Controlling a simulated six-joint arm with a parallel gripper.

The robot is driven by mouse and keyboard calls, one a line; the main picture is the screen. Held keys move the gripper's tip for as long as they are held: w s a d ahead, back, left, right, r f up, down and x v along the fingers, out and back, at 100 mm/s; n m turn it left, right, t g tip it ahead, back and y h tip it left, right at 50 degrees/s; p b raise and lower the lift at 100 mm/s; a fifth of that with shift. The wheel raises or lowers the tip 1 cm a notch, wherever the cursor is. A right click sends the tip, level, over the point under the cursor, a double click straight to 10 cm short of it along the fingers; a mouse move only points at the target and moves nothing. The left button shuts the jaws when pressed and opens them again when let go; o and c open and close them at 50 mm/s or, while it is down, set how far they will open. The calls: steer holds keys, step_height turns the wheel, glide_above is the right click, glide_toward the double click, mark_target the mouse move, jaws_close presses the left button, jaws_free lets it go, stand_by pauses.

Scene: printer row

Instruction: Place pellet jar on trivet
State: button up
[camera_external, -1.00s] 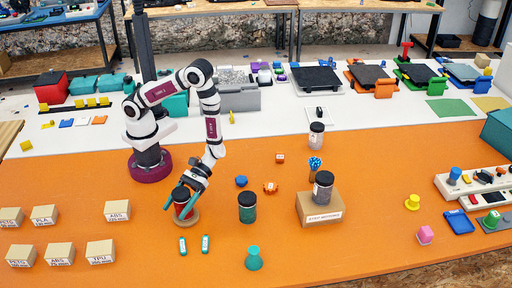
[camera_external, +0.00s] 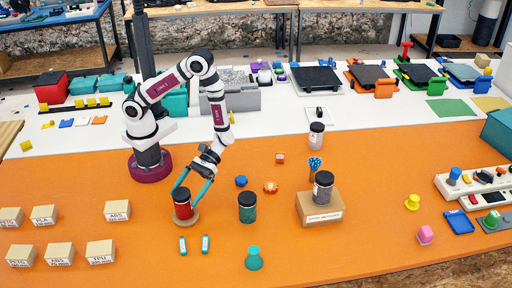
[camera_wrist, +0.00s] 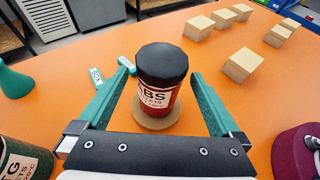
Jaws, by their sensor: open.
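The pellet jar (camera_external: 182,204), red with a black lid and a white label, stands upright on the round tan trivet (camera_external: 187,221). In the wrist view the jar (camera_wrist: 160,82) stands between my fingers, with the trivet (camera_wrist: 154,119) under it. My gripper (camera_external: 191,192) is open around the upper part of the jar, with its teal fingers apart. The wrist view shows a gap between the jar and each finger of my gripper (camera_wrist: 160,95). The jar hides most of the trivet's middle.
A green jar (camera_external: 247,207) stands to the right, and a dark-lidded jar (camera_external: 323,186) is on a cardboard box (camera_external: 320,209). Labelled boxes (camera_external: 100,252) are at left.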

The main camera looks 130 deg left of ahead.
steer(key=w+v, duration=0.1)
steer(key=v, duration=0.5)
steer(key=s+d+r+m+g+y, duration=0.1)
steer(key=s+r+m+g+y, duration=0.4)
steer(key=s+r+m+y, duration=0.55)
steer(key=s+a+r+m+t+y, duration=0.1)
steer(key=s+a+m+t+y, duration=0.2)
steer(key=m, duration=1.1)
steer(key=s+a+y, duration=0.2)
steer(key=s+a, duration=0.1)
steer(key=shift+r+t, duration=0.3)
steer(key=shift+r, duration=0.05)
